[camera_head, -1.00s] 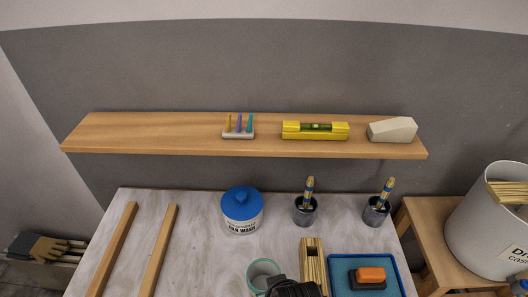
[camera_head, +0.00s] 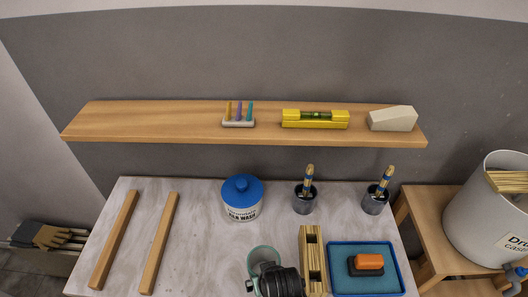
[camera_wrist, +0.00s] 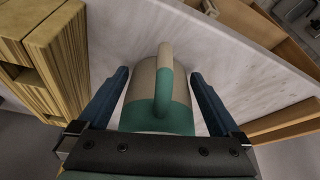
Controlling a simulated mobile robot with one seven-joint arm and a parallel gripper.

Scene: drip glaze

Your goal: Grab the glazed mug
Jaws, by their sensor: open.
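The glazed mug (camera_head: 262,256) stands on the pale worktable (camera_head: 205,262), near its front edge in the head view. Its rim is open upward, and my arm hides its lower part there. In the wrist view the mug (camera_wrist: 140,116) is beige above and teal below, with its handle (camera_wrist: 163,85) facing the camera. My gripper (camera_wrist: 158,92) is open, with one dark blue finger on each side of the mug. Gaps show between the fingers and the mug. Whether the fingers touch it lower down cannot be seen.
A wooden block with slots (camera_head: 313,262) stands close right of the mug. A blue tray (camera_head: 396,268) with an orange-topped block lies farther right. A blue-lidded jar (camera_head: 241,188) and two brush cups (camera_head: 305,203) stand behind. Two wooden strips (camera_head: 160,243) lie left.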

